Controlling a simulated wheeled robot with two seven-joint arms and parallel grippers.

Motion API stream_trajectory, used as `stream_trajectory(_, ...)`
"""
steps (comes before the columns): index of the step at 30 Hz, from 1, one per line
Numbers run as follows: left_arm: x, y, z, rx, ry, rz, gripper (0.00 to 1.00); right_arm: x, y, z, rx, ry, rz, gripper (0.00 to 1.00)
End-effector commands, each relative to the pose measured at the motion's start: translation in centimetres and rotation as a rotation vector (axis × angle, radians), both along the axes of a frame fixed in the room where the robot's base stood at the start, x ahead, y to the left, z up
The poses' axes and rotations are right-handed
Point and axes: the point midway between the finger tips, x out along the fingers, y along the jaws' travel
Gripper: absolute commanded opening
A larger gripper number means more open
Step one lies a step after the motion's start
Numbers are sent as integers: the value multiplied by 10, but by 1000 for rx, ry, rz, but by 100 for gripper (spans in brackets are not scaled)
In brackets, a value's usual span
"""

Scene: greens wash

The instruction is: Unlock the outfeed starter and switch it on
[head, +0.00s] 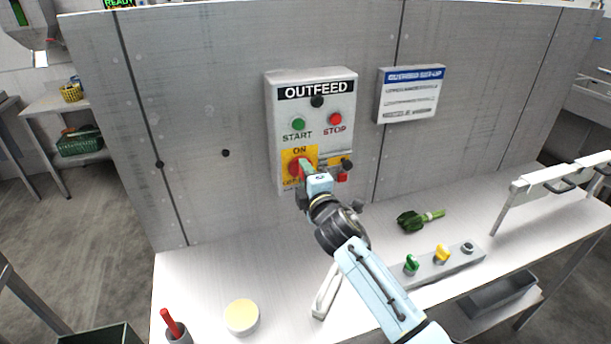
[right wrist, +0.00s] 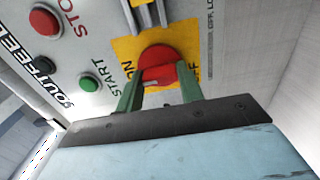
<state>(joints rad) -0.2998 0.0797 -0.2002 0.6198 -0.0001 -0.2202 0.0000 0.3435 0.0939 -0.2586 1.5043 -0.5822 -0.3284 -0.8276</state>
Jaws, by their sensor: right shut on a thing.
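The OUTFEED starter box (head: 272,130) is on the grey panel, with a green START button (head: 298,124) and a red STOP button (head: 335,119). Its red rotary handle (head: 294,168) sits on a yellow ON/OFF plate (head: 290,153). My right gripper (head: 305,168) is at this handle; in the right wrist view its green fingers (right wrist: 160,92) are shut on the red handle (right wrist: 158,60), one on each side. A small red thing (head: 342,178), perhaps a padlock, is just right of the handle. The handle is partly hidden by my gripper. My left gripper is not in view.
A rack (head: 455,264) with green, yellow and black-topped pieces stands on the bench (head: 200,275). A dark green leafy item (head: 410,221) lies behind it. A round pale-yellow-topped tub (head: 242,316) and a red-handled item in a cup (head: 170,323) are at front left. A sign (head: 410,95) is right of the box.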

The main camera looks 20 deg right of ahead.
Motion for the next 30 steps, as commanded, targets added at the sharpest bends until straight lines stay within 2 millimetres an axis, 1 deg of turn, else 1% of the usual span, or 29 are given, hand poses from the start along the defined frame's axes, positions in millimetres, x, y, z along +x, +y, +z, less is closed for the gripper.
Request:
stream_trajectory(10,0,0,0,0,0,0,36,0,0,0,9,1,0,14)
stream_trajectory(11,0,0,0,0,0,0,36,0,0,0,9,1,0,40)
stream_trajectory(15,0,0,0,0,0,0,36,0,0,0,7,1,0,58)
stream_trajectory(25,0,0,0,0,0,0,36,-2,0,0,5,1,0,59)
stream_trajectory(28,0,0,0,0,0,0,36,-8,0,-1,4,0,0,59)
stream_trajectory(30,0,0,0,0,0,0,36,-17,0,-1,4,1,0,59)
